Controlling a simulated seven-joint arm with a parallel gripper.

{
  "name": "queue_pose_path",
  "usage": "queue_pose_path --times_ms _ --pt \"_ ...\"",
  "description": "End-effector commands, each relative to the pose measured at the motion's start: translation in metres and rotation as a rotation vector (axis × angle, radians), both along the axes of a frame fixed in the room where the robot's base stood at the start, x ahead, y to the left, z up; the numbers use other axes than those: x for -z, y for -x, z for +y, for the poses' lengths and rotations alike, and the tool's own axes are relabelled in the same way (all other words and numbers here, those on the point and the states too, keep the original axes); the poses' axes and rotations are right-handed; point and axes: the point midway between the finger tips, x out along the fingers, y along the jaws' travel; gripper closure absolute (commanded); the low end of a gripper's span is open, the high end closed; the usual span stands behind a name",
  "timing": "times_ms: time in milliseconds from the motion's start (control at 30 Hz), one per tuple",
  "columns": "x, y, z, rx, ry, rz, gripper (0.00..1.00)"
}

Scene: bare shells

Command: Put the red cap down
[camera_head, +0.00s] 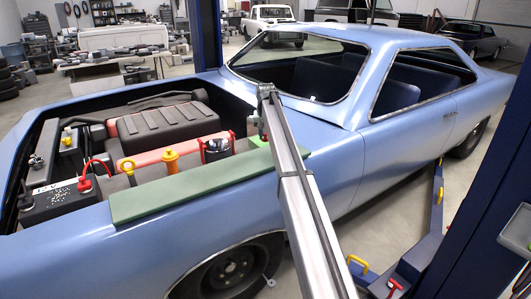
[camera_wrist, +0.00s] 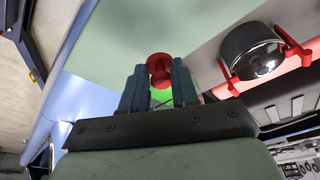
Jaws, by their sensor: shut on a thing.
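The red cap (camera_wrist: 158,66) is between the two finger pads of my gripper (camera_wrist: 160,78) in the wrist view, and the gripper is shut on it. It has a round red flange and a smaller red knob. A bright green patch (camera_wrist: 161,97) shows just behind it between the fingers. In the head view my gripper (camera_head: 264,128) is at the inner edge of the fender, near the rear of the engine bay. The cap is too small and hidden there to make out clearly. A bright green piece (camera_head: 257,141) shows beside the gripper.
A pale green mat (camera_head: 150,203) lies along the blue car's fender. A dark canister in a red bracket (camera_head: 216,148) stands left of my gripper. A blue lift post (camera_head: 205,35) rises behind.

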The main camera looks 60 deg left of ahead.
Motion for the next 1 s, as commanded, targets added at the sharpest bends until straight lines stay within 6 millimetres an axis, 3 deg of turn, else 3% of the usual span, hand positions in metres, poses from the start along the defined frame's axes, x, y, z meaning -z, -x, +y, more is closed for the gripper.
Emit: queue_pose_path --times_ms 133,600,867,900,1000 --pt "0.027 0.0 -0.001 -0.001 0.002 0.001 0.99" --pt "0.073 0.0 -0.001 -0.001 0.001 0.0 1.0" --pt "0.08 -0.001 -0.002 0.0 0.006 0.002 1.0" --pt "0.08 -0.001 -0.002 0.0 0.006 0.002 0.74" --pt "0.08 -0.001 -0.002 0.0 0.006 0.002 0.64"
